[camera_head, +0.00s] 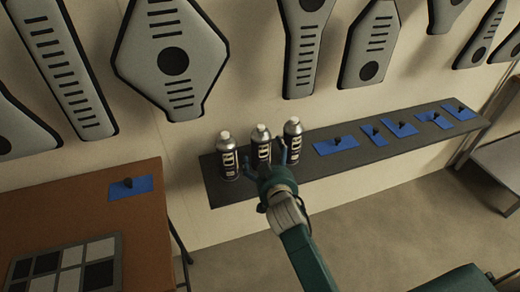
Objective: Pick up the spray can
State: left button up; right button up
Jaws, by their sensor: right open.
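Three dark spray cans with white caps stand upright on a dark wall shelf (350,158). They are the left can (229,158), the middle can (261,147) and the right can (293,141). My right gripper (268,163) is open at the lower part of the middle can, with a finger on either side as seen from here. It hides the can's base. I cannot tell whether the fingers touch the can. My left gripper is not in view.
Several blue pads (336,145) with small dark objects lie along the shelf to the right. A brown table (75,205) at the left bears another blue pad (130,188) and a checkered panel (65,268). Grey panels (173,60) hang on the wall above. A pale table (503,163) stands far right.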

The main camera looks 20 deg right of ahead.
jog(key=x, duration=0.5)
jog(key=shift+w+f, duration=0.25)
jog(key=shift+w, duration=0.05)
jog(key=shift+s+r, duration=0.1)
jog(key=shift+c, duration=0.5)
jog(key=c, duration=1.3)
